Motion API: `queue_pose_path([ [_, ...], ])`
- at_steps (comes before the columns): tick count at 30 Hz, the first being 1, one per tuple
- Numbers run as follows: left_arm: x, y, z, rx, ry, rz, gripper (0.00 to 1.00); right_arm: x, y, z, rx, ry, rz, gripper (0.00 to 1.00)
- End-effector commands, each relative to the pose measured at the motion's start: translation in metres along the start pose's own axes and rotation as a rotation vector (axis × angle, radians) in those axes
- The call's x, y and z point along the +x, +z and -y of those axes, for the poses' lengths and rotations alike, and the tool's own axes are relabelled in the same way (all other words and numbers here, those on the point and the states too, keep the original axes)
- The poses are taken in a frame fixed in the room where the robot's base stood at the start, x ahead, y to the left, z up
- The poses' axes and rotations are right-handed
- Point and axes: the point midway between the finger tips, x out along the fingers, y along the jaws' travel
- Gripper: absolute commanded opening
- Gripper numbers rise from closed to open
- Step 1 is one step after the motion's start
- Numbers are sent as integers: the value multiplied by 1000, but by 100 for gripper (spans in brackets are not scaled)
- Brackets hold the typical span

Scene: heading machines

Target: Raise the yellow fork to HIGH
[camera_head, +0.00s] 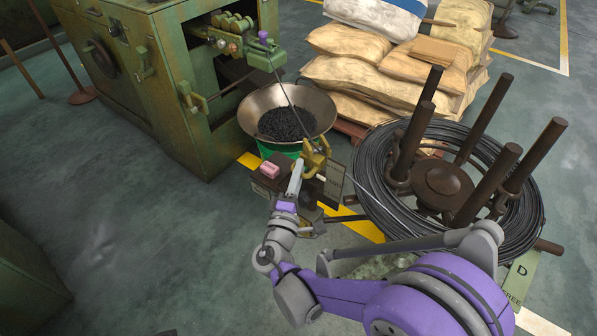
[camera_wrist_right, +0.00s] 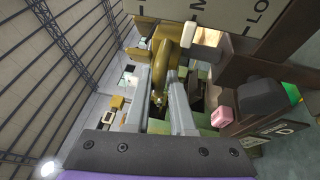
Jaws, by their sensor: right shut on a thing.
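The yellow fork (camera_head: 317,157) stands on top of a small brown control post beside the wire reel. In the right wrist view the fork (camera_wrist_right: 167,72) is a curved yellow piece lying between the two grey fingers. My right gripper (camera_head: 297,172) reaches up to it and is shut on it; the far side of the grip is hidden. A lettered plate (camera_wrist_right: 225,16) lies just past the fork, with an "M" and "LO" readable, and a white pin (camera_wrist_right: 189,33) stands near it. My left gripper is not in view.
A pink button (camera_head: 269,169) and a black button (camera_wrist_right: 262,98) sit on the post. A bowl of dark pieces (camera_head: 284,122) stands behind it. The wire reel (camera_head: 440,185) with upright bars is close at right. A green machine (camera_head: 165,85) stands left; floor is clear at lower left.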

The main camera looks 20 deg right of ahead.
Motion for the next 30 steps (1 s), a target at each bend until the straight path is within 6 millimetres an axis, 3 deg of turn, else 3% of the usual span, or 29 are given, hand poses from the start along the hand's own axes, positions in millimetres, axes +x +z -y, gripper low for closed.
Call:
queue_pose_path([
  [7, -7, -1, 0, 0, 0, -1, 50, 1, 0, -9, -1, 3, 0, 0],
  [16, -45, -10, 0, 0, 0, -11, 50, 8, 3, -56, -1, 5, -1, 0],
  [26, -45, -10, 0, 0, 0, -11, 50, 9, 3, -56, -3, 6, 3, 0],
  [27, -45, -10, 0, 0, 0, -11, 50, 9, 3, -57, -3, 7, 4, 30],
  [30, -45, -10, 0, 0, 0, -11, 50, 9, 3, -56, -2, 6, 3, 47],
])
